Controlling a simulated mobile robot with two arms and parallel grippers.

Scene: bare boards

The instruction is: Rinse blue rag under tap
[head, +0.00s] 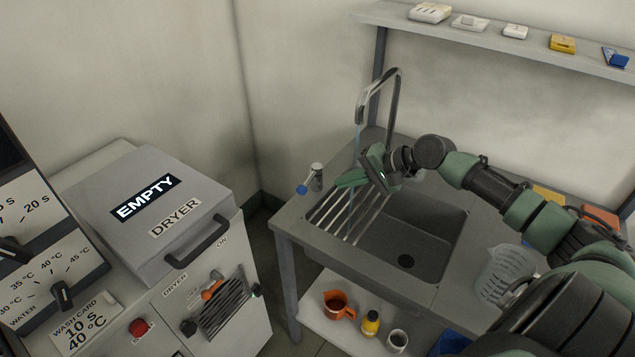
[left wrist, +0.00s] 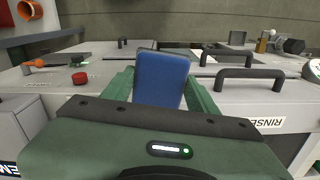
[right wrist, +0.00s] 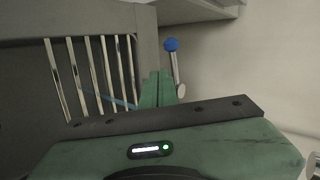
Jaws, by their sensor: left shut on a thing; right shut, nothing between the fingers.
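The blue rag (left wrist: 162,80) sits between the green fingers of my left gripper (left wrist: 163,90) in the left wrist view, looking like a flat upright block. My left gripper is outside the head view. The tap (head: 378,85) arches over the sink (head: 440,235), and a thin bluish water stream (head: 357,145) falls from its spout. My right gripper (head: 345,181) is shut and empty beside the stream, over the slatted drainer. A blue-knobbed lever (head: 304,188) stands just left of its fingertips; the blue knob also shows beyond them in the right wrist view (right wrist: 171,44).
A grey dryer (head: 130,215) marked EMPTY stands left, with a gap before the sink bench. A measuring jug (head: 505,270) stands right of the basin. An orange cup (head: 338,305) and a yellow bottle (head: 371,322) are on the lower shelf. A wall shelf (head: 480,38) runs behind.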

